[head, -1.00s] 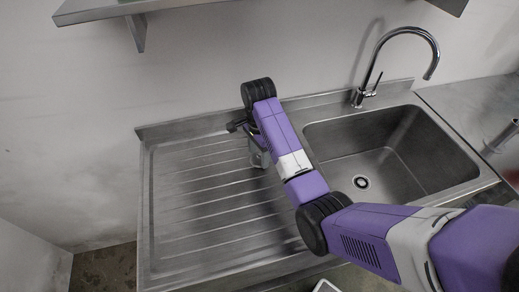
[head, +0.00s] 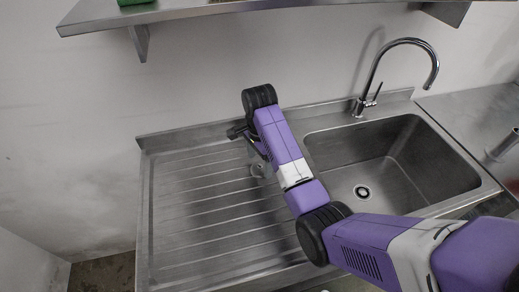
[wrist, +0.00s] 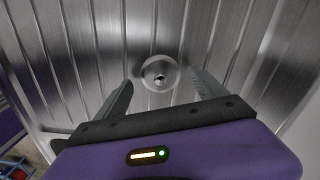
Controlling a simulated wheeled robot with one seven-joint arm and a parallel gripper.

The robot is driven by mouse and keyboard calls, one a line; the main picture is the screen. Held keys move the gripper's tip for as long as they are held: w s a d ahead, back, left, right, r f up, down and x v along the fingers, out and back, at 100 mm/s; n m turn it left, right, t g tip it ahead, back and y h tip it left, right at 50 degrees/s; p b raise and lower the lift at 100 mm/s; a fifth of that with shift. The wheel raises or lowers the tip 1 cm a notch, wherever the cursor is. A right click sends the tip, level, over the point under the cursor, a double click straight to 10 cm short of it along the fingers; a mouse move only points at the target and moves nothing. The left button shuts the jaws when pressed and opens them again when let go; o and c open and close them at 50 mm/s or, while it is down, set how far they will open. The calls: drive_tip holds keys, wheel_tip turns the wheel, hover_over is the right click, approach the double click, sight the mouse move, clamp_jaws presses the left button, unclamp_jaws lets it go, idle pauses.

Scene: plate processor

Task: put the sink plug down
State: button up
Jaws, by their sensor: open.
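The sink plug (head: 258,169) is a small round metal disc lying flat on the ribbed drainboard, left of the basin. It also shows in the wrist view (wrist: 160,73), with a dark centre. My gripper (wrist: 163,80) is open and empty, its two fingers spread to either side of the plug in that view. They look apart from it, with my gripper above the board. In the head view my wrist hides most of the fingers.
The sink basin (head: 398,160) with its drain (head: 361,192) is to the right. A tall curved faucet (head: 374,75) stands behind it. A shelf (head: 300,10) hangs on the wall above. The drainboard (head: 200,215) is otherwise clear.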

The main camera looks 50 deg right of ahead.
sight(259, 166)
drive_tip(key=shift+w+r, duration=0.1)
drive_tip(key=shift+r, duration=0.65)
drive_tip(key=shift+w+r, duration=0.15)
drive_tip(key=shift+r, duration=0.95)
drive_tip(key=shift+d+r, duration=0.1)
drive_tip(key=shift+r, duration=0.7)
drive_tip(key=shift+a+r, duration=0.2)
drive_tip(key=shift+r, duration=0.2)
drive_tip(key=shift+s+d+r, duration=0.1)
drive_tip(key=shift+s+r, duration=0.05)
drive_tip(key=shift+r, duration=1.05)
drive_tip(key=shift+s+r, duration=0.1)
drive_tip(key=shift+r, duration=1.05)
